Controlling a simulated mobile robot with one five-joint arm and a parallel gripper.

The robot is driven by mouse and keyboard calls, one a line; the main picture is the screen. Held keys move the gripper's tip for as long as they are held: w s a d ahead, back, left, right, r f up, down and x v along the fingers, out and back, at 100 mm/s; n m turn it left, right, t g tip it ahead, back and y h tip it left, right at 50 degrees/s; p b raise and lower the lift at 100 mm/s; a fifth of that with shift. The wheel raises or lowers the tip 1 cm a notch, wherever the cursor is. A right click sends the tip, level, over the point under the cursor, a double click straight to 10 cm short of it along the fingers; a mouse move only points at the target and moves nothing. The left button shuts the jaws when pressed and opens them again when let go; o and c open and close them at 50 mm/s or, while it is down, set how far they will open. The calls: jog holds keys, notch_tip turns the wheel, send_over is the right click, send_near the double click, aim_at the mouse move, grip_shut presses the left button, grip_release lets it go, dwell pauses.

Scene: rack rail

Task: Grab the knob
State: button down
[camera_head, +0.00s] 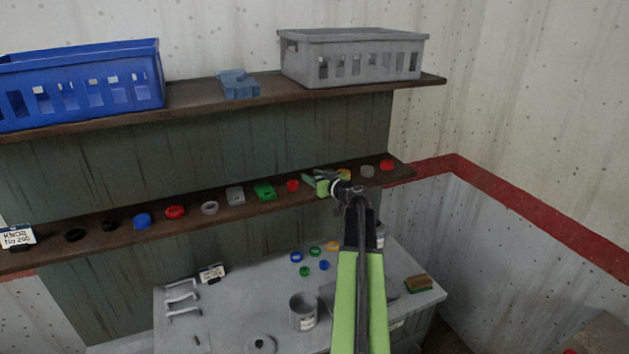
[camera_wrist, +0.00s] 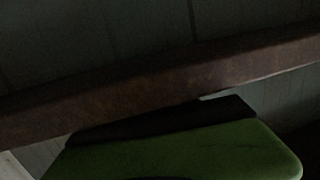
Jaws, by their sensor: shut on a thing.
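A row of small knob-like parts lies along the lower shelf, with a "KNOB No 200" label (camera_head: 17,237) at its left end. They include a blue one (camera_head: 142,221), a red one (camera_head: 175,212), a green square one (camera_head: 264,191) and a red one (camera_head: 292,185). My gripper (camera_head: 314,182) is at the right part of this shelf, just right of that red one. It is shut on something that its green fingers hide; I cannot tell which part. A yellow part (camera_head: 344,174) shows partly behind it. The wrist view is dark and shows a green finger (camera_wrist: 190,152) close below the shelf edge.
The lower shelf (camera_head: 95,238) has a grey part (camera_head: 367,171) and a red one (camera_head: 386,165) at right. The upper shelf holds a blue crate (camera_head: 85,80) and a grey crate (camera_head: 350,55). Below, a workbench carries a can (camera_head: 303,311), rings and handles.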

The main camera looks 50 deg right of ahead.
jog(key=r+p, duration=0.5)
jog(key=shift+s+r, duration=0.15)
jog(key=shift+s, duration=0.15)
jog(key=s+d+r+p, duration=0.1)
jog(key=s+r+p, duration=0.4)
jog(key=s, duration=0.6)
jog(key=shift+d+r+p, duration=0.35)
jog(key=shift+d+p, duration=0.05)
